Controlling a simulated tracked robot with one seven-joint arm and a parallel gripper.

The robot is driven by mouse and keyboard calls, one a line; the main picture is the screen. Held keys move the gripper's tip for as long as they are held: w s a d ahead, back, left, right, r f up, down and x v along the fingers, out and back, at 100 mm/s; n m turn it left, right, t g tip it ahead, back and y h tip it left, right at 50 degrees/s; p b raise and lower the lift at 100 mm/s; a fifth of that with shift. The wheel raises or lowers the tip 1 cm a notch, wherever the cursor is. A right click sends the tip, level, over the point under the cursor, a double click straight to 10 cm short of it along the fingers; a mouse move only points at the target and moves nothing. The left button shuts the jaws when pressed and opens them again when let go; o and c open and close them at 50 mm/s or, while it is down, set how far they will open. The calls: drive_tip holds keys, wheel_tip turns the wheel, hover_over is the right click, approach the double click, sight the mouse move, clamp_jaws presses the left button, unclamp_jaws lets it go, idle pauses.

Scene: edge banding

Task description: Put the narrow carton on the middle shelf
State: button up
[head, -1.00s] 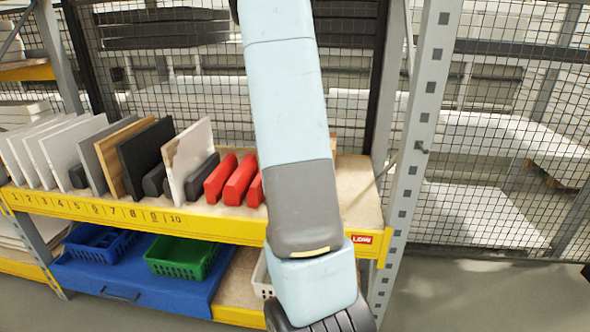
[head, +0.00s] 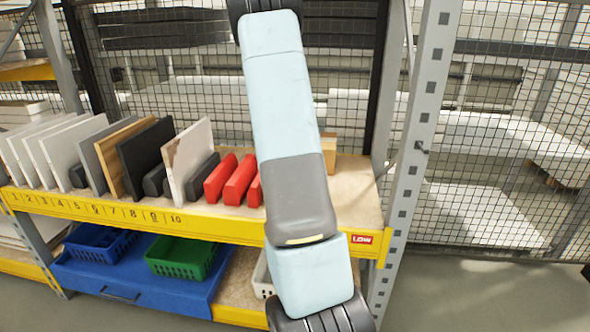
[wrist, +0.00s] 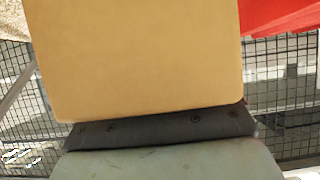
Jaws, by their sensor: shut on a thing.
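The narrow carton is a plain tan box that fills the upper middle of the wrist view (wrist: 140,55). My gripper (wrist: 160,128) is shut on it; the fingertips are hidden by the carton. In the head view a tan edge of the carton (head: 328,150) shows just right of my arm, above or at the back of the numbered shelf; I cannot tell if it touches. My arm hides the gripper there. The shelf board (head: 355,205) has a yellow front edge numbered 1 to 10 and a red label at its right end.
Upright panels (head: 150,155) and red blocks (head: 240,178) stand on the shelf left of my arm. Blue (head: 100,243) and green (head: 180,257) baskets sit below. A grey post (head: 415,130) bounds the right side. Bare board shows right of my arm.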

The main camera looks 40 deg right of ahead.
drive_tip(key=o, duration=1.6)
drive_tip(key=shift+o, duration=0.2)
drive_tip(key=v, duration=1.2)
drive_tip(key=s+a+r+n+t+y, duration=0.1)
drive_tip(key=a+r+n+y, duration=0.25)
drive_tip(key=a+r, duration=0.45)
drive_tip(key=s+a+r+n+y, duration=0.1)
drive_tip(key=a+r+n+y, duration=0.2)
drive_tip(key=a, duration=0.9)
drive_tip(key=s+a+r+n+g+y, duration=0.1)
drive_tip(key=s+a+r, duration=0.2)
drive_tip(key=s, duration=0.6)
drive_tip(key=s+a+r+n+g+y, duration=0.1)
drive_tip(key=s+a+r+n+g, duration=0.1)
drive_tip(key=s+a+r, duration=0.2)
drive_tip(key=s+a, duration=0.2)
drive_tip(key=s, duration=0.2)
drive_tip(key=shift+s+a+r+y, duration=0.25)
drive_tip(key=shift+s+a+y, duration=0.1)
drive_tip(key=shift+s+a, duration=0.05)
